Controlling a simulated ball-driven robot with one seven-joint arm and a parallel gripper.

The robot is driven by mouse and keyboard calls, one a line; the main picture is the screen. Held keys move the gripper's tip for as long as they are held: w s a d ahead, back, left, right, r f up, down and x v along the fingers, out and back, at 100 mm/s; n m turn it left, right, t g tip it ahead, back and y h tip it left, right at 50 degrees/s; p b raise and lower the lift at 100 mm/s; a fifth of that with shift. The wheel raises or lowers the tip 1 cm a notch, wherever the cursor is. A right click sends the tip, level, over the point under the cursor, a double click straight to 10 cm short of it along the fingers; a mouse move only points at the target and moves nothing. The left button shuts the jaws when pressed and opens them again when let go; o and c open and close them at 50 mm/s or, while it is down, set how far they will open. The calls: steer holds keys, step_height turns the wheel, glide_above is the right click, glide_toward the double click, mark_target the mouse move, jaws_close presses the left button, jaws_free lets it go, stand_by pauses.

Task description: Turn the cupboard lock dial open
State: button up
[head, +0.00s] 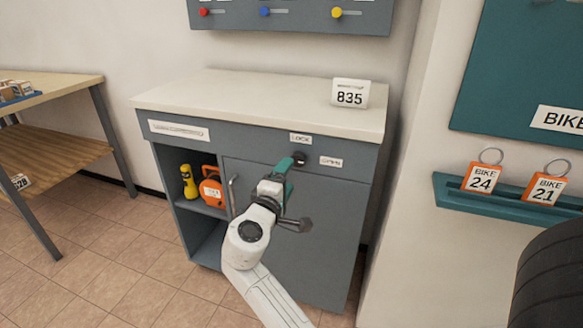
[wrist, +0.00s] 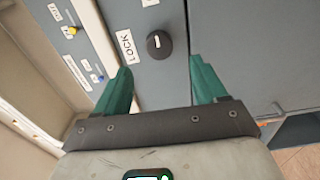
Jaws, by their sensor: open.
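The lock dial (head: 299,159) is a small dark round knob on the upper front of the grey cupboard (head: 310,230). A LOCK label (head: 300,139) sits above it and an OPEN label (head: 331,162) to its right. In the wrist view the dial (wrist: 159,44) shows a white mark and lies beyond and between my fingertips, nearer the left one, beside the LOCK label (wrist: 127,47). My gripper (head: 287,170) has green fingers. It is open and empty in front of the dial; the exact gap to the dial is hard to tell.
The cupboard door has a vertical handle (head: 233,194) left of my arm. Open shelves at the left hold a yellow item (head: 189,181) and an orange item (head: 211,188). A card reading 835 (head: 350,93) stands on the top. A wooden table (head: 62,89) stands at far left.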

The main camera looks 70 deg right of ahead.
steer(key=a, duration=0.3)
steer(key=shift+s+a, duration=0.15)
steer(key=shift+a, duration=0.25)
stand_by(0.3)
steer(key=s+a+f+m+y, duration=0.1)
steer(key=s+a+f+y, duration=0.15)
steer(key=f, duration=0.35)
steer(key=s+a+f+y, duration=0.2)
steer(key=f+y, duration=0.1)
steer(key=f, duration=0.3)
steer(key=s+a+f+y, duration=0.6)
steer(key=a+f, duration=0.1)
steer(key=a, duration=0.2)
steer(key=s+a+f+y, duration=0.6)
steer(key=a, duration=0.4)
step_height(320, 180, up, 19)
steer(key=p, duration=1.9)
steer(key=shift+s+a+g+p, duration=0.15)
steer(key=shift+a+g+p, duration=0.15)
steer(key=shift+a, duration=0.05)
